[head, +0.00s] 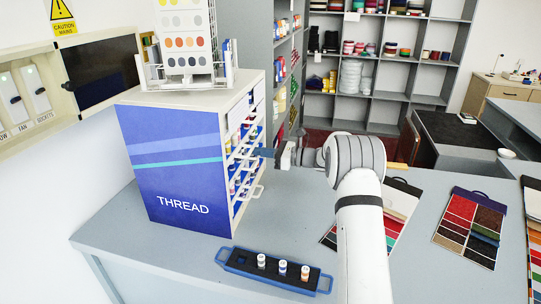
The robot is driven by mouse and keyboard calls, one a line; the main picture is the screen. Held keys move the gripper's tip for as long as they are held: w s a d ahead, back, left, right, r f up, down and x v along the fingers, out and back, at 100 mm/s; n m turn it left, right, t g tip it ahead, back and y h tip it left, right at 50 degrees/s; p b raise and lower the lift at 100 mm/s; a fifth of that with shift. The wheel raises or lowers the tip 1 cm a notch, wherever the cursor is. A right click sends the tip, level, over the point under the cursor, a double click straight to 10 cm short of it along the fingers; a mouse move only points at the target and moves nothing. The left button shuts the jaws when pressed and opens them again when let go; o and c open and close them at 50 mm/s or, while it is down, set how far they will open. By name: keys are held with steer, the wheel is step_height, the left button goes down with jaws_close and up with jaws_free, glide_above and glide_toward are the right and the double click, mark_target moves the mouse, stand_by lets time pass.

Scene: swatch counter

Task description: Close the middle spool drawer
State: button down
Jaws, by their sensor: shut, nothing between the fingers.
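The thread cabinet (178,165) stands on the left of the counter, its blue side marked THREAD towards me. Its spool drawers (240,155) face right, with several rows of spools and white handles in view at a steep angle. A white handle (255,191) sticks out low on that front. I cannot tell for sure how far the middle drawer stands out. My gripper (263,153) is shut and empty, its dark fingertips at the drawer front about mid-height. I cannot tell whether they touch it.
A blue tray (232,265) with three spools lies in front of the cabinet. A card stand (187,45) is on the cabinet top. Colour swatch boards (470,226) lie on the right of the counter. Shelves (388,75) stand behind. Bare counter (290,205) lies right of the cabinet.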

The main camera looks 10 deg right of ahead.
steer(key=shift+a+r, duration=0.15)
steer(key=shift+a, duration=0.1)
steer(key=b+v, duration=0.3)
steer(key=v, duration=1.1)
steer(key=s+a+r+n+g+h, duration=0.25)
steer(key=s+a+n, duration=0.25)
steer(key=s, duration=0.4)
steer(key=s+a+r+n+g+h, duration=0.1)
steer(key=s+a+n+g+h, duration=0.25)
steer(key=s+a, duration=0.4)
steer(key=s+d+f+n+t+h, duration=0.1)
steer(key=s+n+h, duration=0.4)
steer(key=s, duration=0.7)
steer(key=s+d+f+n+t+h, duration=0.1)
steer(key=s+d+f+n+h, duration=0.2)
steer(key=s+n, duration=0.6)
steer(key=s+d+h, duration=0.1)
steer(key=s+h, duration=0.1)
steer(key=s, duration=0.2)
steer(key=shift+s+d+h, duration=0.3)
steer(key=shift+d, duration=0.05)
